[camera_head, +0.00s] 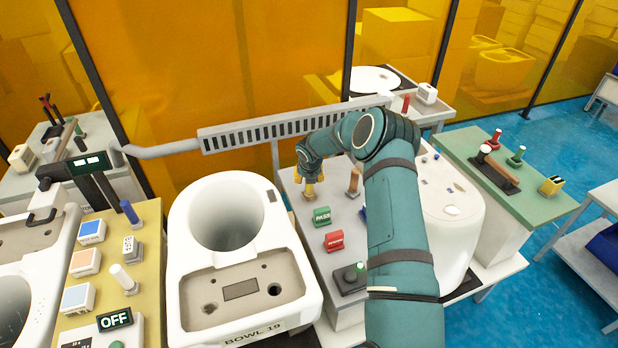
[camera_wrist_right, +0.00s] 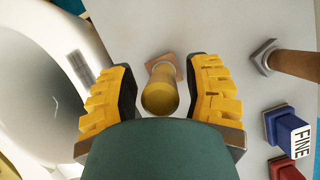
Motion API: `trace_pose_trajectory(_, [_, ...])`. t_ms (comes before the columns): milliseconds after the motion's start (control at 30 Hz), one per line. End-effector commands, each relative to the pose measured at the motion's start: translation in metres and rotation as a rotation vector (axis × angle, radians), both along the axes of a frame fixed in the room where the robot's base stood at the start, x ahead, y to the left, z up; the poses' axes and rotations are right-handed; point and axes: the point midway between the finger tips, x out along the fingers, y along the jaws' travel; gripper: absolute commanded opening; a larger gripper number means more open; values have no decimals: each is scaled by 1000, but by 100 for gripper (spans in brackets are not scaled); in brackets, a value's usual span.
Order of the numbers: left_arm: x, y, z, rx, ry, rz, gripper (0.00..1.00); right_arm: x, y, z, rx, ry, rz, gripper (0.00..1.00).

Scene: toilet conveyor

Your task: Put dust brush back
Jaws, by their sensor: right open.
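My right gripper (camera_head: 312,188) points down over the grey bench between the toilet bowl and the white tank. In the right wrist view my right gripper (camera_wrist_right: 160,95) is open, with its yellow fingers on either side of an upright golden-brown handle, likely the dust brush (camera_wrist_right: 160,96). There are gaps between handle and fingers. The handle's lower end meets a square tan base (camera_wrist_right: 162,66) on the grey surface. Its bristles cannot be made out. A second brown-handled tool (camera_head: 354,182) stands to the right; it also shows in the wrist view (camera_wrist_right: 296,63). My left gripper is not in view.
A green PASS block (camera_head: 322,216), a red block (camera_head: 334,241) and a dark block with a green knob (camera_head: 351,278) sit nearer on the bench. The white toilet bowl (camera_head: 180,240) stands close on the left. A blue FINE stamp (camera_wrist_right: 280,124) is at right.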

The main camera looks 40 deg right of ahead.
Motion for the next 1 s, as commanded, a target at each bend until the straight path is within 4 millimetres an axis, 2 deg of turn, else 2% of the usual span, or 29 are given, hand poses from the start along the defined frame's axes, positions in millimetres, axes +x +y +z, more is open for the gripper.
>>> trace_pose_trajectory(167, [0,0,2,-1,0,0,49,-5,4,21,-2,-2,1,49])
trace_pose_trajectory(400, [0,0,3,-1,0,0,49,-22,15,67,-2,-2,0,49])
trace_pose_trajectory(600, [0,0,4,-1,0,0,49,-32,22,98,-2,-2,0,49])
trace_pose_trajectory(800, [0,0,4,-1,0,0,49,-38,26,111,0,0,-1,49])
trace_pose_trajectory(1000, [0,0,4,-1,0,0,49,-39,26,113,0,0,0,49])
